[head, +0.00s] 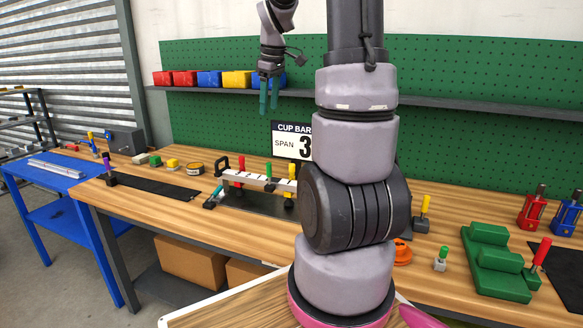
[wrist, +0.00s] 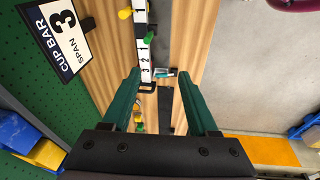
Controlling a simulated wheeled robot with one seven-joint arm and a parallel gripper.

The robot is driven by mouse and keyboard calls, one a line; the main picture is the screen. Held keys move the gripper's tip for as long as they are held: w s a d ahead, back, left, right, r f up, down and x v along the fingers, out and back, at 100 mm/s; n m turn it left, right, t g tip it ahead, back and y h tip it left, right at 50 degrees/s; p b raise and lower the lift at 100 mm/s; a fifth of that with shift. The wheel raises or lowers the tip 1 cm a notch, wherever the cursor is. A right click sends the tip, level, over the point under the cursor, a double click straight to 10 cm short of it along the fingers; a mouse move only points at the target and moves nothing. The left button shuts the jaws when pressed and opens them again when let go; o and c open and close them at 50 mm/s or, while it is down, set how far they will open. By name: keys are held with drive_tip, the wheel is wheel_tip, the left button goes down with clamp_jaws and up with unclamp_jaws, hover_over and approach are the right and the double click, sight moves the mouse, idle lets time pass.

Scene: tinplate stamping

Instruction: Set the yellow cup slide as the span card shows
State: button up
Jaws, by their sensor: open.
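The yellow cup slide (head: 291,172) is rightmost of those seen, partly beside my arm. In the wrist view, the bar (wrist: 145,60) carries numbers 1, 2, 3, a yellow knob (wrist: 125,13) and a green knob (wrist: 148,38). My gripper (head: 268,108) is open and empty, high above the bar, apart from it.
My arm hides the bar's right end in the head view. Coloured bins (head: 210,78) line the shelf behind. A green stepped block (head: 495,262) and red and blue tools stand right.

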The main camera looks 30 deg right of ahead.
sight(292, 165)
drive_tip(key=w+d+f+n+g, duration=0.1)
drive_tip(key=w+d+f+n, duration=0.1)
drive_tip(key=d+f, duration=0.2)
drive_tip(key=w+d+f+n, duration=0.2)
drive_tip(key=d+f, duration=0.1)
drive_tip(key=f, duration=0.2)
drive_tip(key=w+d+f+n+g, duration=0.1)
drive_tip(key=w+d+f+n, duration=0.1)
drive_tip(key=w+d+f, duration=0.1)
drive_tip(key=shift+d+f+g, duration=0.15)
drive_tip(key=shift+d+f, duration=0.3)
drive_tip(key=shift+f, duration=0.2)
drive_tip(key=shift+d+f+g, duration=0.15)
drive_tip(key=shift+d+f, duration=0.25)
drive_tip(key=shift+f, duration=0.2)
wheel_tip(292, 165, down, 10)
drive_tip(key=shift+f, duration=0.2)
clamp_jaws()
